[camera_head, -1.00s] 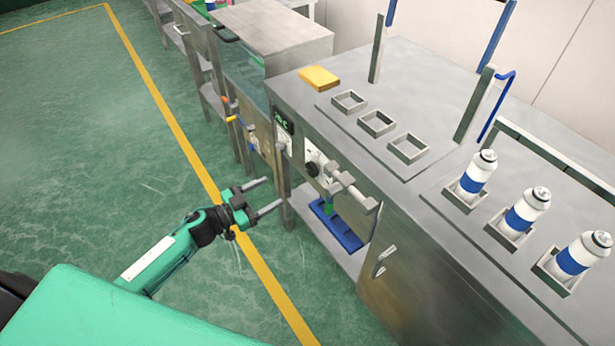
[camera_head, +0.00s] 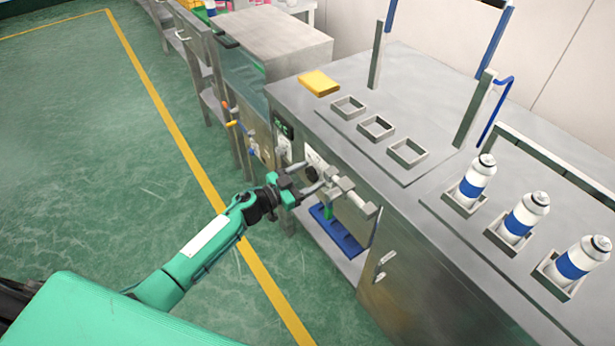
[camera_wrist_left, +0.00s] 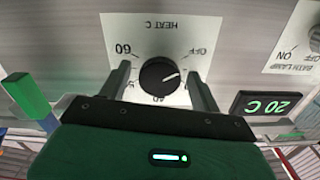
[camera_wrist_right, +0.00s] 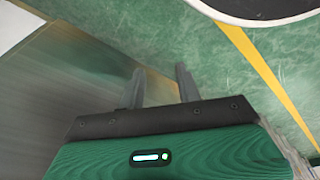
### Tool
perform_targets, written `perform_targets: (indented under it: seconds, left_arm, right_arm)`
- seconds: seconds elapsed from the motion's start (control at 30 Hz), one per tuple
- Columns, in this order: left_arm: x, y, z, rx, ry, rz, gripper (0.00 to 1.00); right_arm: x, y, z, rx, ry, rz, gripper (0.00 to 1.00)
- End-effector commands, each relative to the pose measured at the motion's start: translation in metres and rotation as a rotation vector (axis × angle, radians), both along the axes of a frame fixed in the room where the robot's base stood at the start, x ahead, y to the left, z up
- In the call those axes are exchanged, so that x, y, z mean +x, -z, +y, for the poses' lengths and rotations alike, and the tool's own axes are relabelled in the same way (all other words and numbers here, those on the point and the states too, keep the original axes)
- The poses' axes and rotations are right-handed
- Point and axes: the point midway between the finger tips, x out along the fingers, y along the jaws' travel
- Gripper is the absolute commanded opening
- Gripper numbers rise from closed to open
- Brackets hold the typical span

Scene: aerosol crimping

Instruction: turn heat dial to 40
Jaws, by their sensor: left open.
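The heat dial is a round black knob (camera_wrist_left: 158,77) on a white plate marked "HEAT C" in the left wrist view. Its white mark points to the right, below the "OFF" label; "60" is at upper left and the lower labels are partly hidden. My left gripper (camera_head: 318,177) is at the bench front. In the left wrist view its open fingers (camera_wrist_left: 163,85) stand on either side of the dial, with gaps visible. My right gripper (camera_wrist_right: 160,82) shows only in its own wrist view, fingers apart and empty.
A second plate marked "BATH LAMP" (camera_wrist_left: 292,45) is beside the heat plate. Metal fittings (camera_head: 350,190) project from the bench front near my left gripper. Bottles with blue bands (camera_head: 477,180) stand in holders on top. The green floor (camera_head: 90,150) at left is clear.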

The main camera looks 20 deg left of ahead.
Motion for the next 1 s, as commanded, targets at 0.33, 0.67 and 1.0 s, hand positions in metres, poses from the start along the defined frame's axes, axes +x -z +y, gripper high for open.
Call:
perform_targets:
  seconds: [0.33,0.67,1.0]
  left_arm:
    - [0.001,0.0001,-0.0006,0.0,0.0,0.0,0.53]
    - [0.0009,0.0001,-0.0005,0.004,0.0,-0.003,0.2]
    - [0.0008,0.0002,-0.0002,0.1,0.0,-0.077,0.2]
  right_arm:
    - [-0.0026,0.0005,-0.0002,-0.001,0.0,0.005,0.34]
    - [-0.0044,0.0009,-0.0002,0.0,0.0,0.008,0.34]
    - [-0.0027,0.0005,0.0,0.0,0.0,0.004,0.34]
